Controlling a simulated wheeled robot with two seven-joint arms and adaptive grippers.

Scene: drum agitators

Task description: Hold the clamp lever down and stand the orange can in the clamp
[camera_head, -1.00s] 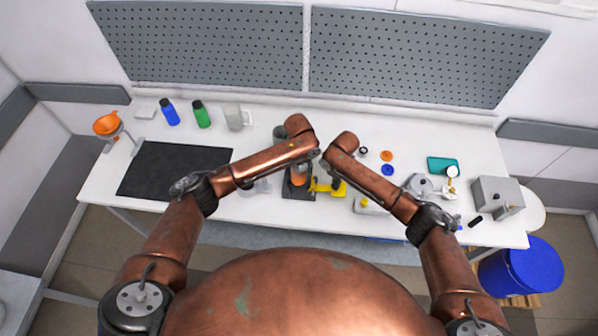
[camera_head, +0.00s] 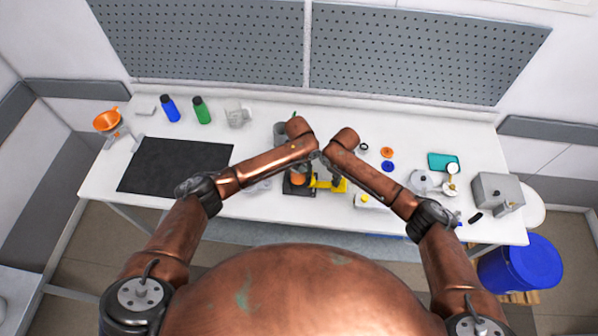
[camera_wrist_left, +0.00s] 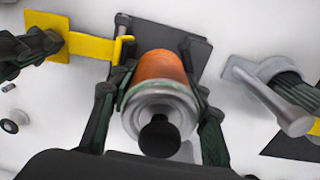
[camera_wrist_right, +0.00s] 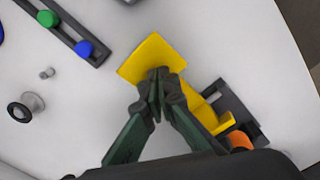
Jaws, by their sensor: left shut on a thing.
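The orange can (camera_wrist_left: 160,68), with a silver end and a black knob, is between the fingers of my left gripper (camera_wrist_left: 160,110), which is shut on it. It also shows in the head view (camera_head: 297,180). The can is over the clamp's dark base (camera_wrist_left: 190,52), beside the yellow clamp jaw (camera_wrist_left: 125,48); I cannot tell whether it rests on the base. The yellow lever pad (camera_wrist_right: 152,58) is under the fingertips of my right gripper (camera_wrist_right: 158,85). Those fingertips are together and seem to touch the pad. How far the lever is pressed is unclear.
A grey metal part with a handle (camera_wrist_left: 285,105) is right of the can. A black mat (camera_head: 175,167) lies at left, with blue (camera_head: 169,108) and green (camera_head: 201,110) bottles behind.

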